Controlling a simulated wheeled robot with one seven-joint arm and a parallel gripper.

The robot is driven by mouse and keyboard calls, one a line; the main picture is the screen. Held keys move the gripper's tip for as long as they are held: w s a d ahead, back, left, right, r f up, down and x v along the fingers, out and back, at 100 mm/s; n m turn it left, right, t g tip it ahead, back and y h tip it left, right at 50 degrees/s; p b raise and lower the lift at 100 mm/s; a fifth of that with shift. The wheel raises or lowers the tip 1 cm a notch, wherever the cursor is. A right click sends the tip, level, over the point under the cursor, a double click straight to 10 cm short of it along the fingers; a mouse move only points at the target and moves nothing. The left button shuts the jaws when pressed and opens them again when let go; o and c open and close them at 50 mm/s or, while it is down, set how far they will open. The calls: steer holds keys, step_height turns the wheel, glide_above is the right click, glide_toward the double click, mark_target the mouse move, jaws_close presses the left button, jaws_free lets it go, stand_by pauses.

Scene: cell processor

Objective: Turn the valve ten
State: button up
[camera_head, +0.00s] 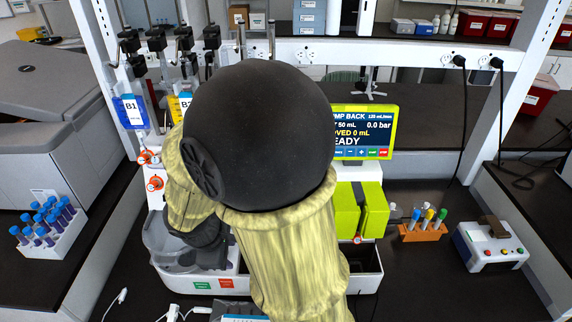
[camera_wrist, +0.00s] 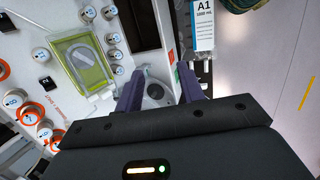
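The machine's valves show in the wrist view as several small round white knobs with blue marks, in rows on a white panel (camera_wrist: 70,25). Some at the left have orange rings, such as one valve (camera_wrist: 28,115). A grey round part (camera_wrist: 155,90) shows beyond and between the fingers, apparently not touched. In the head view, two orange-ringed valves (camera_head: 154,183) show left of my arm, which hides most of the panel.
A green-framed clear part (camera_wrist: 82,62) is on the panel. A hanging bag marked A1 (camera_wrist: 203,25) is close to the right finger. The head view shows a green-framed screen (camera_head: 363,132), a tube rack (camera_head: 48,235) at left and an orange tube holder (camera_head: 423,231) at right.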

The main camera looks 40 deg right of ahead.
steer(key=s+m+y, duration=0.1)
steer(key=m, duration=0.2)
steer(key=s+m+y, duration=0.1)
steer(key=m, duration=0.3)
steer(key=s+m+y, duration=0.1)
steer(key=m, duration=0.2)
steer(key=shift+a+r+t, duration=0.2)
steer(key=shift+a+t, duration=0.05)
steer(key=shift+t, duration=0.15)
steer(key=shift+c, duration=0.3)
